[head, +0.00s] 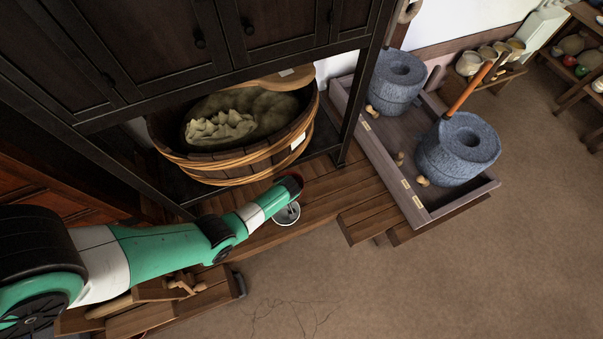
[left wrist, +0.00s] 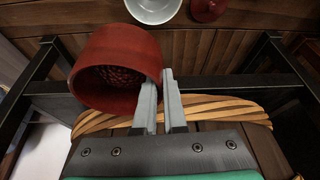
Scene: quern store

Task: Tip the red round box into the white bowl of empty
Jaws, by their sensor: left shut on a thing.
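The red round box (left wrist: 118,70) is tipped on its side in the left wrist view, its open mouth facing the camera. Small dark reddish-brown pieces (left wrist: 112,78) show inside. My left gripper (left wrist: 160,85) is shut on the box's wall at its right side. In the head view only a sliver of the red box (head: 295,181) shows past my arm's end. The white bowl (left wrist: 154,9) stands on the planks beyond the box, and part of it shows in the head view (head: 287,216). A red lid (left wrist: 208,9) lies beside the bowl. My right gripper is out of view.
A wooden tub (head: 240,168) holding a cloth sack stands under the dark cabinet (head: 200,45), close behind my arm. Two blue-grey querns (head: 395,80) (head: 458,150) sit in a wooden tray (head: 380,150) to the right. The floor in front (head: 420,280) is clear.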

